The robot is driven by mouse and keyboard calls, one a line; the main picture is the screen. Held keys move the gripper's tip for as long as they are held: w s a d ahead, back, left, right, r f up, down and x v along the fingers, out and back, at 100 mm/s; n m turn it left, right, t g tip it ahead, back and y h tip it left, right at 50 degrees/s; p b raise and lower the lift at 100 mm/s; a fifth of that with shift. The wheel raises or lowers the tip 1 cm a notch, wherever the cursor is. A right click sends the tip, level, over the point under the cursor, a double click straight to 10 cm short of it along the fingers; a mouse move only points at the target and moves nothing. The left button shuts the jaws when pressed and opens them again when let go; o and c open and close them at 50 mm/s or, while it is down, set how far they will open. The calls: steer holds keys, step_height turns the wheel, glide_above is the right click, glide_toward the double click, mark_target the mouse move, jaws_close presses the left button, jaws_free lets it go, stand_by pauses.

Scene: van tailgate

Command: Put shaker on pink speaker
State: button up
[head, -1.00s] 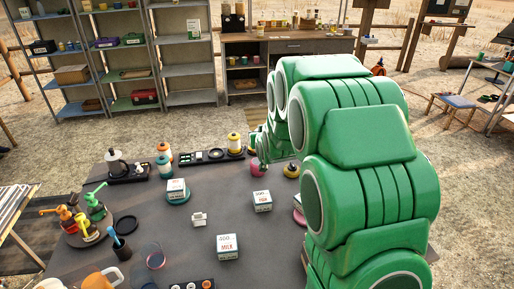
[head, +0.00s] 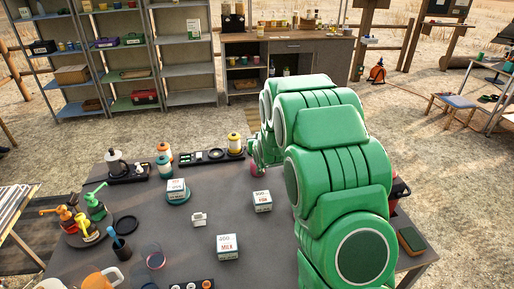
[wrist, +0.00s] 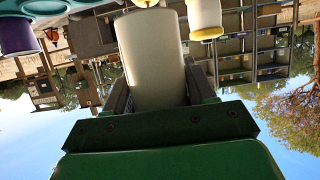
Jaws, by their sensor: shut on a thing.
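My gripper (wrist: 158,92) is shut on a cream cylinder (wrist: 155,50), which appears to be the shaker, held between its two dark fingers in the wrist view. In the head view my green arm hides the fingers and the held cylinder. A small pink round thing (head: 256,169), possibly the pink speaker, shows at the table's far side, just below the end of my arm and partly covered by it. I cannot tell whether the cylinder touches anything.
White milk boxes (head: 228,246) stand mid-table. A yellow-topped canister (head: 235,144) stands on a black tray (head: 212,155) left of my arm. A dark green book-like thing (head: 411,240) lies at the right edge. Bare table shows left of centre.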

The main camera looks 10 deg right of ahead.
steer(key=shift+f, duration=1.5)
steer(key=shift+f, duration=0.15)
steer(key=o, duration=1.1)
steer(key=shift+r, duration=0.2)
steer(key=shift+v, duration=0.75)
steer(key=v, duration=1)
steer(key=shift+s, duration=0.25)
